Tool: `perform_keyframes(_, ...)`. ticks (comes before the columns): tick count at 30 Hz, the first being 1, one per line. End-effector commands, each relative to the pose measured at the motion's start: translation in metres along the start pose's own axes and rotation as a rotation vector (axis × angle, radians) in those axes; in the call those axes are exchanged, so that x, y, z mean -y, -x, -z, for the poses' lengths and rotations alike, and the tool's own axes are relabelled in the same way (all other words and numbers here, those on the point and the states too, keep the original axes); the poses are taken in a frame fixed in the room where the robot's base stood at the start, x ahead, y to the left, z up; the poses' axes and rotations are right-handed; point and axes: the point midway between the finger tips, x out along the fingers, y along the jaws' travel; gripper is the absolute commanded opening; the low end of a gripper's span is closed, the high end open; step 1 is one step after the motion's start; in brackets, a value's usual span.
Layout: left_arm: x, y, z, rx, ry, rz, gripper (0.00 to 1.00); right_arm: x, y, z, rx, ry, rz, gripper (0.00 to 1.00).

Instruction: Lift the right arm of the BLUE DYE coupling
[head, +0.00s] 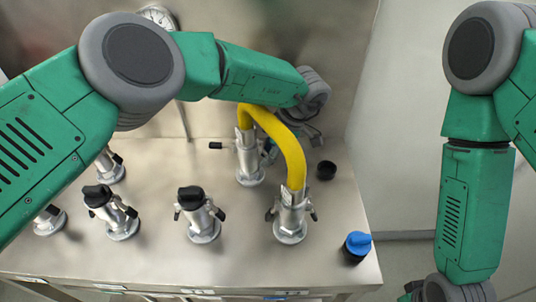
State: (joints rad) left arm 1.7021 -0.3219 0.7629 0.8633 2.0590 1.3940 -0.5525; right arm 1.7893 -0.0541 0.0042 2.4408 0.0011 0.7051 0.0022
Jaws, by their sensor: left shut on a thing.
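A yellow hose (280,134) arches from a back metal coupling (248,164) to a front right coupling (290,218). I cannot read which one is marked BLUE DYE. The back coupling's left arm (216,146) sticks straight out sideways. The front right coupling's two arms hang down at its sides. My left gripper (270,150) is at the right side of the back coupling, partly hidden behind the hose. It is shut, apparently on that coupling's right arm, which is hidden from me. My right arm comes down at the right, and its fingertips are not visible.
A blue cap (357,243) stands at the bench's right front, and a black cap (326,170) lies behind it. Several other couplings stand at the left, two with black caps (190,197) (97,195). A gauge (158,15) is on the steel back wall.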

Motion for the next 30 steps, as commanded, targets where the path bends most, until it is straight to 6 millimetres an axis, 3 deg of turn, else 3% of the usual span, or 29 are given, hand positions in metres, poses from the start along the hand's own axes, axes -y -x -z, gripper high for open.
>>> perform_keyframes(10,-0.001,0.006,-0.002,0.118,0.0,-0.002,0.0,0.0,0.02,0.001,0.0,0.001,0.001,0.4)
perform_keyframes(19,-0.002,0.006,-0.004,0.13,0.002,-0.008,0.0,0.0,0.018,0.001,0.0,0.001,0.001,0.4)
perform_keyframes(20,-0.002,0.006,-0.003,0.13,0.002,-0.008,0.23,0.0,0.018,0.001,0.0,0.001,0.0,0.4)
perform_keyframes(21,-0.002,0.006,-0.003,0.13,0.002,-0.007,0.37,0.0,0.018,0.001,0.0,0.001,0.0,0.4)
perform_keyframes(30,-0.001,0.005,-0.004,0.129,0.0,-0.004,0.38,0.0,0.018,0.001,0.0,0.001,0.0,0.4)
